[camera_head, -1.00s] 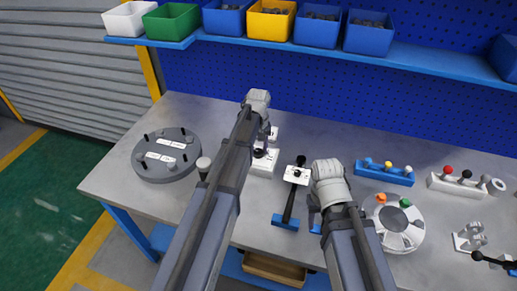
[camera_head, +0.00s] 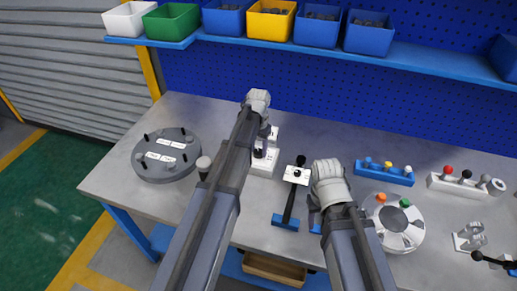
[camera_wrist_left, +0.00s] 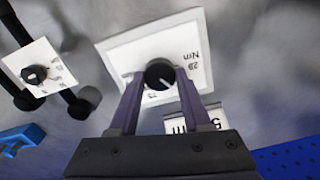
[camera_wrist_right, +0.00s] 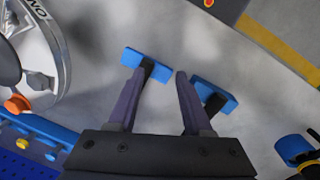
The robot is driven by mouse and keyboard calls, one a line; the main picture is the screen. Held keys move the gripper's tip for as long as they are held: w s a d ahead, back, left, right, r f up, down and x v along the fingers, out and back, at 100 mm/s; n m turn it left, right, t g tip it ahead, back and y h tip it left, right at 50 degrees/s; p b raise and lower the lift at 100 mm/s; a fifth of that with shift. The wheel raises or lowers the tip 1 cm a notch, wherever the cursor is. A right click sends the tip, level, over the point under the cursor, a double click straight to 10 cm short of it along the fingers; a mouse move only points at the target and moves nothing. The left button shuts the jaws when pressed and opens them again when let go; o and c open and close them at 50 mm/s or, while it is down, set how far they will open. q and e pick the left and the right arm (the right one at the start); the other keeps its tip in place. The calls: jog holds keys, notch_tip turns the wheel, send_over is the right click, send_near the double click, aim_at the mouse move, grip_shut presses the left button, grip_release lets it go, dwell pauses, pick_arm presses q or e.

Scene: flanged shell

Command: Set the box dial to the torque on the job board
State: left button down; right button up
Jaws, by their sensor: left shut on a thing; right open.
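The box (camera_head: 262,168) is a small white block on the bench, partly hidden by my left arm in the head view. Its white face (camera_wrist_left: 125,57) fills the middle of the left wrist view, with upside-down print reading about "28 Nm". The black dial (camera_wrist_left: 160,73) sits on that face, and my left gripper (camera_wrist_left: 160,78) is shut on it, one finger each side. My right gripper (camera_wrist_right: 158,75) is open and empty above the bench.
A black-handled tool (camera_head: 290,202) with a white scale plate and blue stand is between the grippers. A grey round tray (camera_head: 165,155) stands left. A white round tray (camera_head: 395,225), a blue rack (camera_head: 385,173) and a white rack (camera_head: 458,185) stand right.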

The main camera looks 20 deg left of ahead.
aim_at(259, 151)
dwell(0.4)
pick_arm(q)
jog(key=shift+c, duration=1.8)
grip_release()
jog(key=shift+r, duration=0.1)
pick_arm(e)
jog(key=shift+r, duration=0.15)
pick_arm(q)
notch_tip(259, 151, up, 8)
jog(key=p, duration=0.8)
jog(key=shift+f, duration=0.2)
pick_arm(e)
notch_tip(259, 151, up, 8)
jog(key=shift+f, duration=0.2)
